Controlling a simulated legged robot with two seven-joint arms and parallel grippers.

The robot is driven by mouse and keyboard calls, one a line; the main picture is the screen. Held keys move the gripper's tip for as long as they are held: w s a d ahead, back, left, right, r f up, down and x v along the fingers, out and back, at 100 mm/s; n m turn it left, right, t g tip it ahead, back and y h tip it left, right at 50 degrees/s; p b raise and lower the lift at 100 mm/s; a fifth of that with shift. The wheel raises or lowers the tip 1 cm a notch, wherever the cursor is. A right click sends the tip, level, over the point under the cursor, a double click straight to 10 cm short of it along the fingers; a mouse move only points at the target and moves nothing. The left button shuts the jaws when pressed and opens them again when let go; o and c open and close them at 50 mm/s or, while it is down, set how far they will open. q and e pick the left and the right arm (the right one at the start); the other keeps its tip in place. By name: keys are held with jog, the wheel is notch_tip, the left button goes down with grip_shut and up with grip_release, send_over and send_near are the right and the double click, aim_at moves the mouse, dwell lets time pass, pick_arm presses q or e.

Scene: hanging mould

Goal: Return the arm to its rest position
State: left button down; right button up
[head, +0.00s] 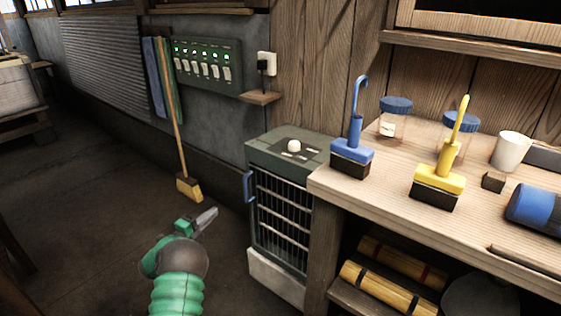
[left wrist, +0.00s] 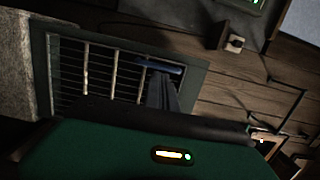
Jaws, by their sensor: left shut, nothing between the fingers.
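My left arm, green with a ribbed sleeve, comes up from the bottom of the head view. Its gripper (head: 205,219) is shut and empty, over the dark floor to the left of the dark green grilled appliance (head: 278,215). The appliance has a blue handle (head: 248,187) on its left side and a white knob (head: 294,146) on top. In the left wrist view the shut fingers (left wrist: 161,92) appear in front of the appliance's grille (left wrist: 85,75), with the blue handle (left wrist: 160,67) by their tips. My right gripper is not in view.
A wooden workbench (head: 390,205) on the right holds a blue brush (head: 352,155), a yellow brush (head: 438,183), jars and a white cup (head: 510,150). A broom (head: 188,187) leans by a switch panel (head: 207,65). The floor left of my arm (head: 80,220) is clear.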

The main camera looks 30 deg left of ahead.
pick_arm(q)
jog(key=s+d+n+g+y, duration=0.2)
jog(key=d+n+g+y, duration=0.15)
jog(key=d+n, duration=0.4)
jog(key=s+d+n+g+y, duration=0.2)
jog(key=d+n+g, duration=0.2)
jog(key=d+n, duration=0.35)
jog(key=s+d+f+n+g+h, duration=0.2)
jog(key=s+d+g, duration=0.2)
jog(key=s+d, duration=0.7)
jog(key=s+d+f+n+g+h, duration=0.2)
jog(key=s+d+f+g, duration=0.15)
jog(key=s+d, duration=0.7)
jog(key=w+a+p+v, duration=0.1)
jog(key=w+p+v, duration=0.1)
jog(key=p+v, duration=1)
jog(key=w+r+p+v, duration=0.1)
jog(key=w+p+v, duration=0.2)
jog(key=p+v, duration=1)
jog(key=w+a+r+p+v, duration=0.1)
jog(key=w+p+v, duration=0.2)
jog(key=p+v, duration=0.9)
jog(key=shift+a+r+p, duration=0.3)
jog(key=shift+r+p, duration=0.1)
jog(key=shift+p, duration=0.05)
